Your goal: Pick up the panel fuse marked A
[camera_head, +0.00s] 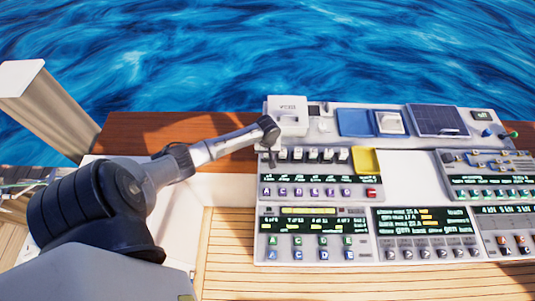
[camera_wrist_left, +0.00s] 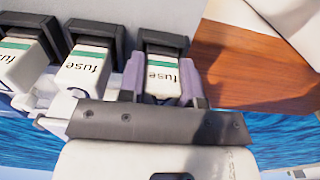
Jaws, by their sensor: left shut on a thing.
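White panel fuses (camera_head: 313,155) stand in a row along the top of the control panel, above lettered buttons. In the left wrist view, the end fuse (camera_wrist_left: 162,76) has a green stripe and the word "fuse"; no letter A is readable on it. My left gripper (camera_wrist_left: 162,82) is shut on this fuse, one finger on each side. The fuse still appears to be at its dark holder. In the head view, my left gripper (camera_head: 271,150) is at the left end of the row, its fingertips small and partly hidden. My right gripper is not in view.
Two neighbouring fuses (camera_wrist_left: 88,68) stand close beside the held one. A white box (camera_head: 288,108) is just behind the row. A yellow plate (camera_head: 366,160) lies to its right. Wooden planking (camera_head: 160,124) borders the panel on the left, with water beyond.

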